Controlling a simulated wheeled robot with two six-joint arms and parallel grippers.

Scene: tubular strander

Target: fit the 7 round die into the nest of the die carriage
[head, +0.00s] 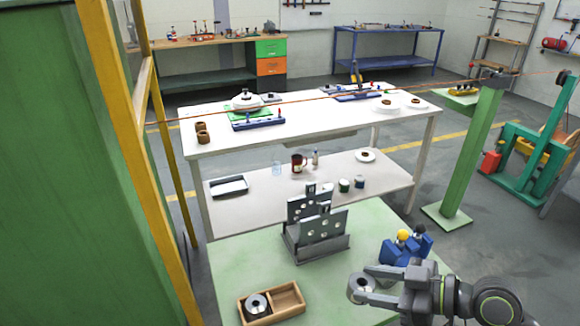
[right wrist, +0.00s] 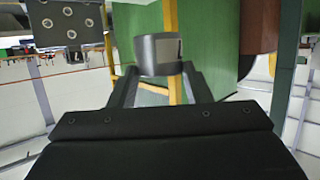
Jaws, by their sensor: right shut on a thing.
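My right gripper (head: 367,284) is shut on a grey round die (head: 358,291) with a hole through it, held above the front of the green table. In the right wrist view the die (right wrist: 158,54) sits between the two fingertips, with a pale label and a dark mark that I cannot read surely. A blue fixture (head: 394,253) with a yellow and a dark knob stands behind the gripper. A grey stand with upright holed plates (head: 322,235) is further left. I cannot tell which is the die carriage, and no nest shows clearly. My left gripper is out of view.
A wooden tray (head: 272,304) with two compartments lies on the green table (head: 235,255); its left compartment holds another grey ring (head: 257,304). A holed plate (right wrist: 66,25) shows upper left in the right wrist view. A green cabinet and yellow post (head: 125,130) stand left.

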